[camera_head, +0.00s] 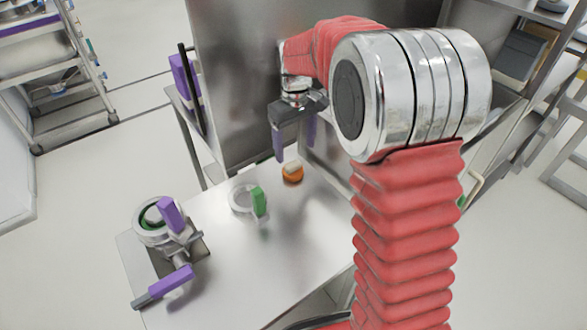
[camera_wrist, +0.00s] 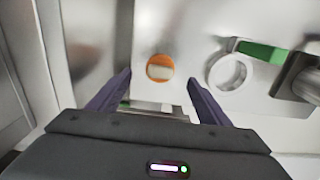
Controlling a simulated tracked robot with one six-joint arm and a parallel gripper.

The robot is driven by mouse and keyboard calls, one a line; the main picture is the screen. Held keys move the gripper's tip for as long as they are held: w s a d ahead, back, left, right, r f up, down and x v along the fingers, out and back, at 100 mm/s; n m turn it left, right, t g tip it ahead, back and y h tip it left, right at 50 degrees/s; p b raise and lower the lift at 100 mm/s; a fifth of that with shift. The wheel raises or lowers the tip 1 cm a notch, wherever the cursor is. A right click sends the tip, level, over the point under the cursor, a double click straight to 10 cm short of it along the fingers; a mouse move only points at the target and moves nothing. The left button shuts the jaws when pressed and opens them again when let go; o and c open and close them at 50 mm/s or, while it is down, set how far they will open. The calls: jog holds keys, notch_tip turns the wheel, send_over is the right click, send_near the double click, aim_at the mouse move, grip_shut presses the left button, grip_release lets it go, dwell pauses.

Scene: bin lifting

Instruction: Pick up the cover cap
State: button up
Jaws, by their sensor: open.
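The cover cap appears to be the round orange piece (camera_head: 292,174) with a pale raised grip across its top. It lies on the steel table near its back edge. In the wrist view the orange cap (camera_wrist: 151,67) shows just beyond the fingertips, between their lines. My gripper (camera_head: 294,145) is open, with two purple fingers pointing down above the table beside the cap. In the wrist view my gripper (camera_wrist: 158,80) has nothing between its fingers. No contact with the cap shows.
A pale ring with a green handle (camera_head: 259,201) lies left of the cap. A round metal fitting with purple handles (camera_head: 157,232) stands at the table's left. A tall steel panel (camera_head: 232,80) rises behind the table. The table's front middle (camera_head: 262,265) is clear.

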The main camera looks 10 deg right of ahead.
aim_at(294, 166)
jog(key=shift+f, duration=1.65)
jog(key=shift+a+f, duration=0.1)
jog(key=shift+f, duration=2.5)
jog(key=c, duration=1)
jog(key=shift+r, duration=0.1)
notch_tip(294, 166, up, 10)
